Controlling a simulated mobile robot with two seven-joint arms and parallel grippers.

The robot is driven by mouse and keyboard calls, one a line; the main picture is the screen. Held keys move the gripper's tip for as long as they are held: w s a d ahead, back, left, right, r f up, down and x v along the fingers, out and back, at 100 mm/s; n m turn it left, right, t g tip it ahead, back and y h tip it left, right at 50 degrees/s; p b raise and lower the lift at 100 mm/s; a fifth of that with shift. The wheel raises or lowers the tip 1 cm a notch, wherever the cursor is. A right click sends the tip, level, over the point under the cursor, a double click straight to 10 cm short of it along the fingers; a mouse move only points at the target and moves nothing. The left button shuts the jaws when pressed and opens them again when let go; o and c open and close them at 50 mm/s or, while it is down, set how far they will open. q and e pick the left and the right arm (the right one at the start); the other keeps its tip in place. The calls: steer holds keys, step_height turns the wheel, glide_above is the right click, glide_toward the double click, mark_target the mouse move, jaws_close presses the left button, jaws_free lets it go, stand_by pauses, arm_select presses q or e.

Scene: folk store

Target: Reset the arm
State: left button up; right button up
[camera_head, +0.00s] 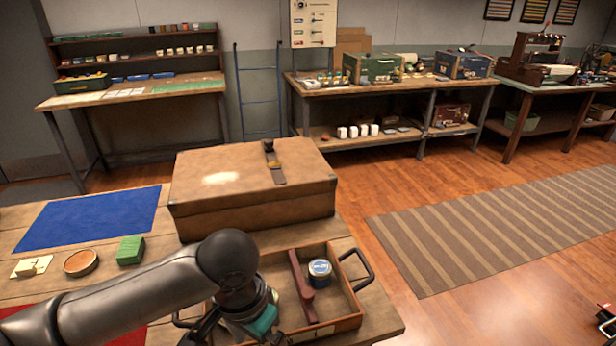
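My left arm comes in from the lower left and bends down at a dark round joint. My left gripper (238,335) is at the bottom edge, over the left part of a shallow wooden tray (345,325). Its fingertips are partly hidden and cut off, so I cannot tell whether it is open or shut. A teal-green thing (264,320) shows right beside it; I cannot tell whether they touch.
A closed tan case (250,205) stands behind the tray. A blue mat (90,218), green block (130,250), round brown-rimmed tin (80,263) and red mat (130,338) lie left on the table. Open floor with a striped rug (500,230) is at right.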

arm_select(q)
steer(key=s+d+f+t+h, duration=0.2)
steer(key=d+h, duration=0.1)
steer(key=d, duration=0.3)
steer(key=s+a+f+n+t+y, duration=0.1)
steer(key=s+a+f+n+y, duration=0.15)
steer(key=s+a, duration=0.35)
steer(key=s+a+f+n+y, duration=0.1)
steer(key=s+a+f+n, duration=0.15)
steer(key=a, duration=0.65)
step_height(320, 180, down, 24)
steer(key=s+g+b, duration=0.1)
steer(key=s+b, duration=0.1)
steer(key=s+a+f+m+g+b, duration=0.1)
steer(key=s+a+f, duration=0.1)
steer(key=s+f, duration=1.2)
steer(key=shift+s+f, duration=0.35)
steer(key=shift+s, duration=0.1)
arm_select(e)
steer(key=w+f, duration=0.3)
steer(key=shift+f, duration=0.1)
